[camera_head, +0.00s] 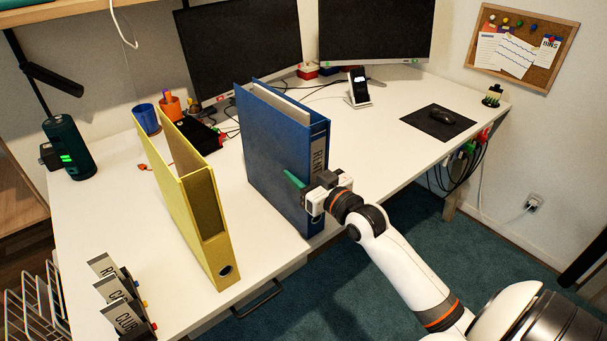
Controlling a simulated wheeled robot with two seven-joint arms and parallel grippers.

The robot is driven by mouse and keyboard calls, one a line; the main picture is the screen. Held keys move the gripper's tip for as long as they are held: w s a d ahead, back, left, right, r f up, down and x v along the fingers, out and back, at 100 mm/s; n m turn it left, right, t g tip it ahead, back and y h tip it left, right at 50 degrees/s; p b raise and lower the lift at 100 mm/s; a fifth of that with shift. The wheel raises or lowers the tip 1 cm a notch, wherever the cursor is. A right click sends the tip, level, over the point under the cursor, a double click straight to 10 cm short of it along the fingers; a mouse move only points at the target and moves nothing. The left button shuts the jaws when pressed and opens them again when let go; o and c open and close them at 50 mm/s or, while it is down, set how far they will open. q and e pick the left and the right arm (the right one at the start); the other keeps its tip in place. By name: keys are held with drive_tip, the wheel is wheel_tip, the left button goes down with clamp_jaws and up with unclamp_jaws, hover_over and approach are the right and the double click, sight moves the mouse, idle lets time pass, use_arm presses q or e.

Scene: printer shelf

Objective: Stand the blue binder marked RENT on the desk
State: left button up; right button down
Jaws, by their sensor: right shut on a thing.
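The blue binder (270,148) stands upright on the white desk (110,205), its spine facing the front edge. A pale label on the spine shows partly, with letters that look like RENT. My right gripper (305,187) is at the lower part of the spine and is shut on the binder. A green finger shows against its left cover; the other finger is hidden. The binder's foot is at or very near the desk's front edge, and I cannot tell whether it fully touches the desk. My left gripper is not in view.
A yellow binder (205,220) stands open-topped to the left. Two monitors (240,50) are behind, with a phone stand (358,88) and a mouse mat (437,122) to the right. Labelled card holders (125,303) are at front left.

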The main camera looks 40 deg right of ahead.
drive_tip(key=c, duration=0.6)
unclamp_jaws()
drive_tip(key=shift+s, duration=0.2)
